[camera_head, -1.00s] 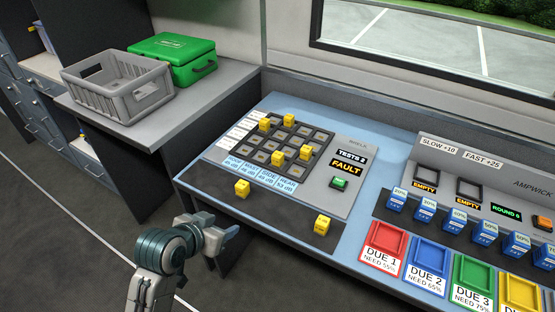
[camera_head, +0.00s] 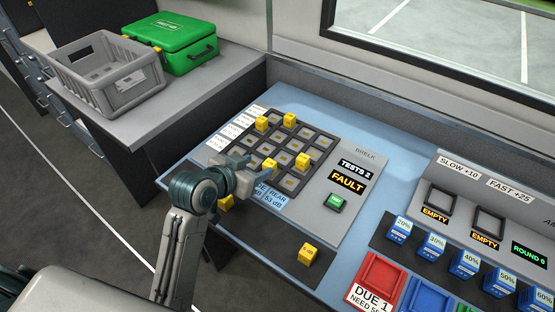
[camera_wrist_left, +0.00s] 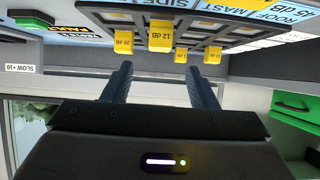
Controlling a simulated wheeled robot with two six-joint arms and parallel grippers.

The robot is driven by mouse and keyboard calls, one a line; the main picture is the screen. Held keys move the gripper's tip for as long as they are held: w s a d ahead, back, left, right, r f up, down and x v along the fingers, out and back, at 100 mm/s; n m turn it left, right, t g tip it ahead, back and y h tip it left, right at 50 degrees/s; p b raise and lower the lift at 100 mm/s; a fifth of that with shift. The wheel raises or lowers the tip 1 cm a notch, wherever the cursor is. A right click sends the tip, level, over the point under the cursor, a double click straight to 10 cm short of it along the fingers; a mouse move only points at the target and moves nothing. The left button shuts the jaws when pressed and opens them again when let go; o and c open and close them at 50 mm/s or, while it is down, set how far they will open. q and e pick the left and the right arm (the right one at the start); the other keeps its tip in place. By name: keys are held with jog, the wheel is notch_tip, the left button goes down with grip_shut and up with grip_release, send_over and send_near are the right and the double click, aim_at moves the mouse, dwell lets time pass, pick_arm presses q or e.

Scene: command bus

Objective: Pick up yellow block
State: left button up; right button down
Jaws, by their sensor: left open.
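Several small yellow blocks show in the head view. Four sit in the dark slotted grid (camera_head: 318,143): two at its far side (camera_head: 262,124) (camera_head: 289,120), one at the right (camera_head: 302,161) and one at the near side (camera_head: 269,166). One block (camera_head: 226,202) is partly hidden below my left wrist, and another (camera_head: 307,254) lies on the dark front strip. My left gripper (camera_head: 256,174) is open just short of the near-side grid block. In the left wrist view, a yellow block marked 12 dB (camera_wrist_left: 161,35) appears ahead, roughly between the fingertips (camera_wrist_left: 158,75); the fingers are apart and empty.
The grid panel has a green button (camera_head: 335,203) and a FAULT display (camera_head: 347,183). Blue blocks (camera_head: 400,230) and a red tray (camera_head: 377,275) stand at the right. A grey crate (camera_head: 108,75) and a green case (camera_head: 172,40) are on the left counter.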

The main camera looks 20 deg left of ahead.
aim_at(269, 163)
pick_arm(q)
jog(key=x, duration=0.4)
jog(key=shift+w+d+f, duration=0.1)
jog(key=shift+w+f, duration=0.05)
jog(key=shift+w, duration=0.05)
jog(key=shift+f+p+x, duration=0.25)
jog(key=shift+p+x, duration=0.15)
jog(key=shift+x, duration=1.9)
jog(key=shift+s, duration=0.15)
jog(key=c, duration=1.1)
pick_arm(e)
jog(key=s, duration=0.2)
jog(key=shift+s+f, duration=0.35)
jog(key=shift+f, duration=0.05)
